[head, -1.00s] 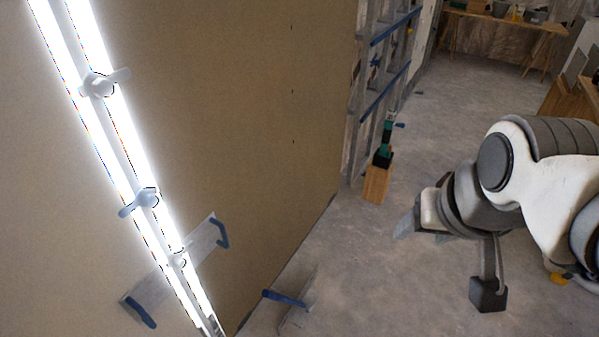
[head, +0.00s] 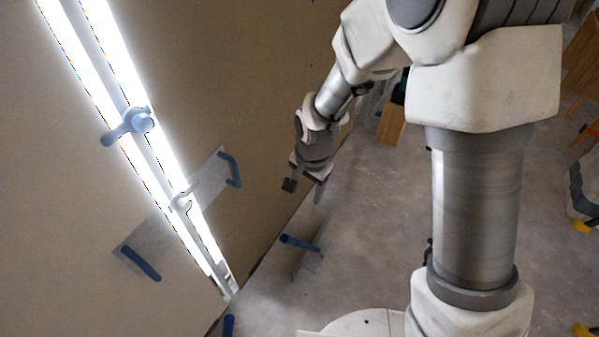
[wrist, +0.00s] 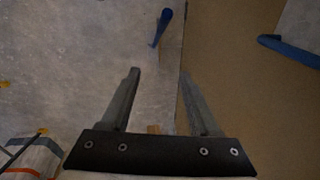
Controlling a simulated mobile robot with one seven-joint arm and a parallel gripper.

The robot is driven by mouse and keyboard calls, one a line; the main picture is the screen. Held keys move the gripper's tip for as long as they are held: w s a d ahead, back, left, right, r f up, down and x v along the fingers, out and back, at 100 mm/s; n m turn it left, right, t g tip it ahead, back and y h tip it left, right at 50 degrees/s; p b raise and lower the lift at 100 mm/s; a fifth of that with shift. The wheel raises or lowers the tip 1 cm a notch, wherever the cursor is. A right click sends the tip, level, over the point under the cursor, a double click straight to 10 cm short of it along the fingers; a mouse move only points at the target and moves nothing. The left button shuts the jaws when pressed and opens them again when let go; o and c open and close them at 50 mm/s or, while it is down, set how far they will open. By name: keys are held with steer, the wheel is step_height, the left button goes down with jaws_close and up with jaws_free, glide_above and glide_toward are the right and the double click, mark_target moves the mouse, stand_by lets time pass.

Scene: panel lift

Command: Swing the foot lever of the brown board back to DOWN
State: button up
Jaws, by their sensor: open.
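The brown board (head: 270,90) stands upright at the left of the head view; its face also fills the right of the wrist view (wrist: 225,50). A foot lever with a blue handle (head: 300,243) and a grey metal plate (head: 308,264) lies low at the board's foot. In the wrist view the blue handle (wrist: 162,27) stands out beyond my fingertips, beside the board's edge. My gripper (head: 305,186) is open and empty, above and apart from the lever, close to the board. In the wrist view its two fingers (wrist: 160,75) point towards the handle.
A bright light strip (head: 148,165) with wing-shaped clamps runs down the board's left. A metal plate with two blue handles (head: 140,262) crosses it. Another blue piece (head: 228,325) shows at the bottom edge. A wooden block (head: 391,122) stands behind. Grey floor (head: 370,220) is clear.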

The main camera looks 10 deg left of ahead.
steer(key=m+b, duration=0.1)
steer(key=b, duration=0.1)
glide_above(291, 241)
steer(key=w, duration=0.1)
step_height(291, 241, down, 9)
steer(key=shift+g, duration=0.3)
steer(key=f+b, duration=0.1)
steer(key=f, duration=0.4)
steer(key=f+b, duration=0.1)
steer(key=f, duration=0.5)
steer(key=w+f+b, duration=0.1)
steer(key=f+b, duration=0.1)
steer(key=f, duration=0.4)
steer(key=shift+a, duration=0.3)
jaws_close()
